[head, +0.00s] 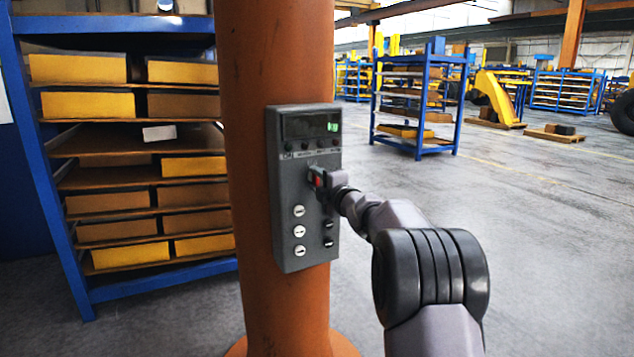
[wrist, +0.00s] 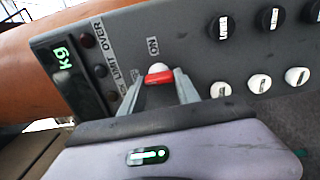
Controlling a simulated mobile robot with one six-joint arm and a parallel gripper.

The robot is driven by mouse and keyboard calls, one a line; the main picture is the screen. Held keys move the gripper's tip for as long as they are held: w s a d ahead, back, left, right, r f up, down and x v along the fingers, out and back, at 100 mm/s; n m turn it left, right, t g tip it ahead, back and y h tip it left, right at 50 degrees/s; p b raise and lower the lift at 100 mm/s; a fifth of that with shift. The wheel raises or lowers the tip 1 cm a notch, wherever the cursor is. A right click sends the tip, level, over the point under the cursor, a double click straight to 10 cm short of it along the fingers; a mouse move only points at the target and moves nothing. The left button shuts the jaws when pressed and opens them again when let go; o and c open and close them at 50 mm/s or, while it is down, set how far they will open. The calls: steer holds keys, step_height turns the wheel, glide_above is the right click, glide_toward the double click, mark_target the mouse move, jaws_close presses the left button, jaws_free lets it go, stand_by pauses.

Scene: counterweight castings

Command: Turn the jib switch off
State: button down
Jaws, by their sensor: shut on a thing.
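The grey control box (head: 291,225) is mounted on the orange column in the head view. The jib switch's red lever (wrist: 158,77) shows in the wrist view, just below a sideways ON label (wrist: 152,47) on the grey panel. My gripper (wrist: 160,88) is shut on the lever, with one finger on each side of it. In the head view my gripper (head: 322,178) reaches the box from the right, and a bit of red shows at its tip. The fingers hide the switch's base, so I cannot tell its position surely.
A lit green kg display (wrist: 63,57) and small dark lamps sit beside the switch. White buttons (head: 299,231) and black buttons (head: 328,225) are below it. A blue rack (head: 62,215) stands left of the orange column (head: 275,60).

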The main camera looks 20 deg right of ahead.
steer(key=c, duration=0.9)
jaws_free()
steer(key=s, duration=0.5)
steer(key=s+p, duration=0.1)
steer(key=s, duration=1.1)
steer(key=shift+s+d+p, duration=0.2)
steer(key=shift+d+p, duration=0.1)
steer(key=shift+p, duration=0.1)
